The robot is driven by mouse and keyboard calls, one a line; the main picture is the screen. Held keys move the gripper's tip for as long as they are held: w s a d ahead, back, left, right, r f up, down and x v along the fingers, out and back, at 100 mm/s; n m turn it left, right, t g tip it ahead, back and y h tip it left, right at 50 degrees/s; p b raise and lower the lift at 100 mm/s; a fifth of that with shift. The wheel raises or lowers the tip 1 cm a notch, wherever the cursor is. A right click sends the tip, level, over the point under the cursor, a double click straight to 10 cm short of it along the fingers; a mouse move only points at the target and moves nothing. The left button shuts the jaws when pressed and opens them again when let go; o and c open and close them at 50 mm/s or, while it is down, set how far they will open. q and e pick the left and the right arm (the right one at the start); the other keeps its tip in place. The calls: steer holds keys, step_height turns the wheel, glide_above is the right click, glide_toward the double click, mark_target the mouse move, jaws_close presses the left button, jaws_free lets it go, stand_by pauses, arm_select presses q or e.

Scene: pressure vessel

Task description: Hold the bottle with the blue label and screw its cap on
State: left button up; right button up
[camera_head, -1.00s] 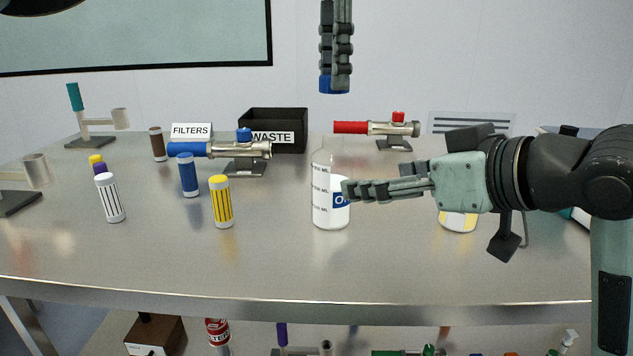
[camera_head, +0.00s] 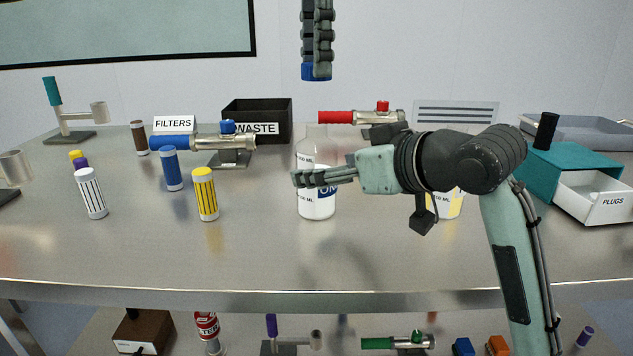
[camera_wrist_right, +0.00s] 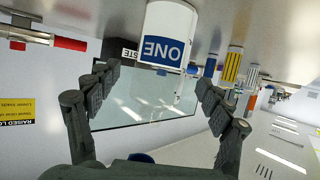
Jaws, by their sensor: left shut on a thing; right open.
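The clear bottle with the blue label (camera_head: 317,205) stands upright on the steel table, its top without a cap. In the right wrist view its blue label (camera_wrist_right: 163,52) appears upside down. My right gripper (camera_head: 302,180) is open at the bottle's upper body, and its fingers hide part of the bottle in the head view. In the wrist view the fingers (camera_wrist_right: 155,80) are spread to either side of it, with gaps. My left gripper (camera_head: 317,66) hangs high above the bottle, pointing down, shut on the blue cap (camera_head: 316,73).
A yellow-labelled bottle (camera_head: 451,204) stands partly behind my right arm. Several coloured filter tubes, such as a yellow one (camera_head: 206,195), stand left. A black waste bin (camera_head: 270,108) and valve fixtures are behind; the plugs drawer (camera_head: 598,205) is right. The table's front is clear.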

steer(key=shift+x, duration=2.05)
steer(key=c, duration=1.8)
arm_select(q)
glide_above(316, 124)
steer(key=shift+f, duration=2.5)
steer(key=shift+f, duration=0.9)
steer(key=shift+f, duration=0.55)
arm_select(e)
jaws_close()
